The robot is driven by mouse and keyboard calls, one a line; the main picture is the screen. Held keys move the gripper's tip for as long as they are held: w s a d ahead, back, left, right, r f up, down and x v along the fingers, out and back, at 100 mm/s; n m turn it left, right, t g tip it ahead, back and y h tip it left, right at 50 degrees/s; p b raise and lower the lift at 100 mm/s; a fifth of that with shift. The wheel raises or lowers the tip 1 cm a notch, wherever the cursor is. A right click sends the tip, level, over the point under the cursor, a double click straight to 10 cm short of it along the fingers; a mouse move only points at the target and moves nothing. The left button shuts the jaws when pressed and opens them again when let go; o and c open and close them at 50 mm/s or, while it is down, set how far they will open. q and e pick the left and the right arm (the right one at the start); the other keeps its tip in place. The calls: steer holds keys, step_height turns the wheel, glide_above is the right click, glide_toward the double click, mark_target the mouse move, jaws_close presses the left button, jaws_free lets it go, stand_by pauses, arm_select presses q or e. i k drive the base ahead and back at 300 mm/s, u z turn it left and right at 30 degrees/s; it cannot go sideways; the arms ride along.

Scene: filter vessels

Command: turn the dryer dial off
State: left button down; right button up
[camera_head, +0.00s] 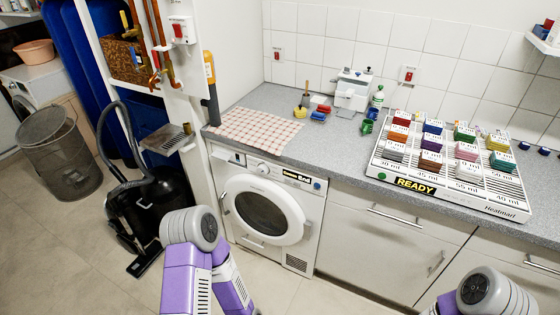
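The dryer (262,208) is a white front-loading machine under the grey counter, left of centre in the head view. Its round door with a dark window looks closed. A small round dial (263,168) sits on the panel above the door; its pointer is too small to read. A dark label with light lettering (297,177) is to the right of the dial. My left and right arms show only as grey and purple links at the bottom edge, the left one in front of the dryer. Neither gripper is in view.
A black vacuum cleaner (152,205) stands on the floor left of the dryer, and a mesh bin (60,160) further left. A checked cloth (255,130) and a rack marked READY (445,198) lie on the counter. Floor before the dryer is otherwise clear.

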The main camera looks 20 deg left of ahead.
mark_target(261, 170)
steer(key=u, duration=0.35)
steer(key=i, duration=1.1)
steer(key=u, duration=1.35)
steer(key=i, duration=0.3)
steer(key=u, duration=0.15)
